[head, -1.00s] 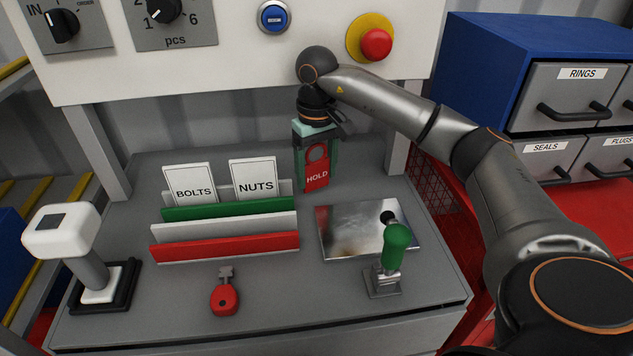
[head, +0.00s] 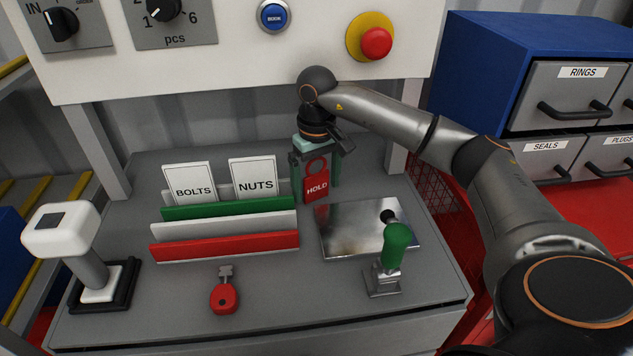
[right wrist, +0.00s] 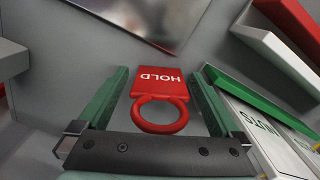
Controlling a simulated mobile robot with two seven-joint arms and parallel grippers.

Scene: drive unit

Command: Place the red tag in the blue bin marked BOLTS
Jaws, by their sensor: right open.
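The red tag (head: 317,187), with a ring at its top and the word HOLD, is near the back of the bench in the head view. It also shows in the right wrist view (right wrist: 160,85), with its ring towards my gripper. My right gripper (head: 315,190) points down over it, its green fingers open on both sides of the tag. In the right wrist view there is a gap between the tag and each finger. I cannot tell whether the tag touches the bench. No blue bin marked BOLTS shows; a white BOLTS card (head: 190,186) stands in a rack.
The rack (head: 225,246) with a NUTS card (head: 254,180) stands left of my right gripper. A metal plate (head: 350,232) and a green-handled lever (head: 395,248) are in front. A red key-like item (head: 224,296) lies at the front. A blue drawer cabinet (head: 490,60) is at right.

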